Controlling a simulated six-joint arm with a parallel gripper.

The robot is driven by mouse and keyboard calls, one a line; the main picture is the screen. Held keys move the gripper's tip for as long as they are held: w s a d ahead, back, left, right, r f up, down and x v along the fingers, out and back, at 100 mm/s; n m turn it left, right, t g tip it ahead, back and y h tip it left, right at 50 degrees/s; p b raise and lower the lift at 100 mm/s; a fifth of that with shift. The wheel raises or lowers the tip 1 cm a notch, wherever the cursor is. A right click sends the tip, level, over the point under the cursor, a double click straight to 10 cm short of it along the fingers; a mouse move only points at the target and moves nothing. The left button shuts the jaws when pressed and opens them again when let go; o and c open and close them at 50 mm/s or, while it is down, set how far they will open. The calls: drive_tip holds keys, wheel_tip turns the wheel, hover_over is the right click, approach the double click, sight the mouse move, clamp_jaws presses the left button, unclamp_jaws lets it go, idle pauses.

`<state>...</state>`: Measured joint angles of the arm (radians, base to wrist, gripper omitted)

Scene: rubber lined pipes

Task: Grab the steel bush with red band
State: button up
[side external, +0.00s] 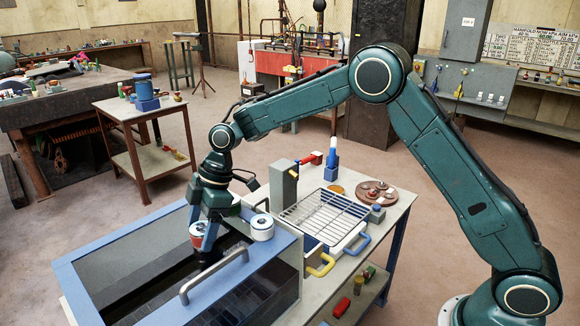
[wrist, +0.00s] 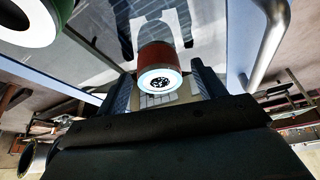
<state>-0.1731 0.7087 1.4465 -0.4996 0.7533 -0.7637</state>
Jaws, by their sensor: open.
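The steel bush with red band (side external: 197,230) stands on the blue-framed, dark glass-topped case under my gripper. In the wrist view the red-banded bush (wrist: 161,62) shows its pale end ring and dark bore. My gripper (wrist: 163,85) is open, with one blue finger to each side of the bush and a visible gap on both sides. In the side external view my gripper (side external: 205,238) points down at the bush, and its fingers partly cover it. I cannot tell how far down the bush the fingertips reach.
A white bush (side external: 262,228) stands to the right on the case (side external: 125,240). A green-sided bush (wrist: 30,18) is at upper left in the wrist view. A metal bar handle (side external: 213,274) rises at the case's front. A wire rack (side external: 322,214) and grey block (side external: 283,186) stand right.

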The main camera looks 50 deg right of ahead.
drive_tip(key=shift+a+f, duration=0.15)
drive_tip(key=shift+f, duration=0.25)
drive_tip(key=c, duration=1.3)
